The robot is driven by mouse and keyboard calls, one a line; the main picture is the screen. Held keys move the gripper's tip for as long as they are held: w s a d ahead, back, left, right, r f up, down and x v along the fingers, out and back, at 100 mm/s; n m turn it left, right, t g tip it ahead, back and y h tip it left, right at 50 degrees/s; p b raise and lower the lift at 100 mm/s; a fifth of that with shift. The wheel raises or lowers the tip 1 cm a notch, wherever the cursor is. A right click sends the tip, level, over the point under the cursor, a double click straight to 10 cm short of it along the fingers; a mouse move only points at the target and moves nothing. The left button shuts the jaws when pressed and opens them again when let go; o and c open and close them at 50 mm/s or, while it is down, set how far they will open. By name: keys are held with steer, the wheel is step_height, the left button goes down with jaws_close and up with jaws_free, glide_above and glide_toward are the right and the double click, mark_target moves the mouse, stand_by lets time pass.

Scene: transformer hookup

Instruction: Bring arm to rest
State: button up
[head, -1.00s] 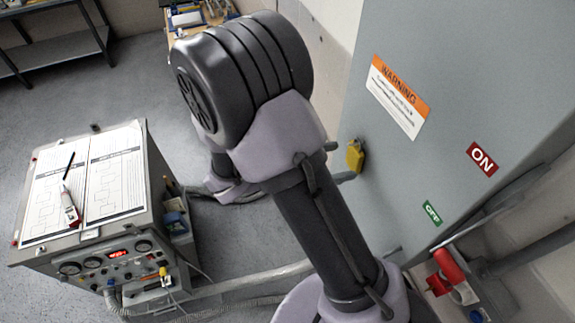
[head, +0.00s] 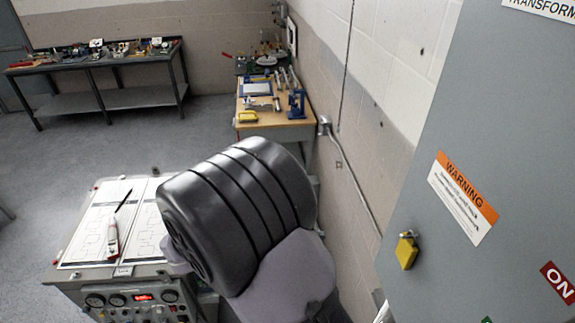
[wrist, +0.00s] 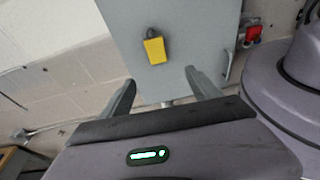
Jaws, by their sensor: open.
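My gripper (wrist: 161,92) shows in the wrist view with its two fingers spread apart and nothing between them. It faces the grey cabinet (wrist: 185,30), with the yellow padlock (wrist: 155,48) beyond the fingertips. In the head view my arm's large dark joint fills the lower middle, and my gripper is hidden there. The padlock (head: 406,251) hangs on the cabinet (head: 470,110) at the right, below an orange and white warning label (head: 463,197).
A test unit (head: 78,283) with papers and a pen-like tool on top stands at the lower left, partly behind my arm. A wooden workbench (head: 285,125) stands against the wall. A dark metal bench (head: 100,103) stands far left. Open floor lies between.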

steer(key=s+d+f+m+g+y+b, duration=0.1)
steer(key=s+d+f+m+y+b, duration=0.2)
steer(key=f+b, duration=0.35)
steer(key=s+d+f+m+y+b, duration=0.1)
steer(key=s+f+m+y+b, duration=0.25)
steer(key=f+m+b, duration=0.35)
steer(key=s+d+f+m+g+y+b, duration=0.1)
steer(key=s+f+y+b, duration=0.2)
steer(key=f+y+b, duration=0.35)
steer(key=a+f+m+t+y+b, duration=0.3)
steer(key=f+m+t+b, duration=0.3)
steer(key=m+b, duration=0.5)
steer(key=s+t+y+b, duration=0.1)
steer(key=b, duration=0.2)
steer(key=shift+a+f+t, duration=0.2)
steer(key=shift+a+t, duration=0.2)
steer(key=shift+b, duration=0.3)
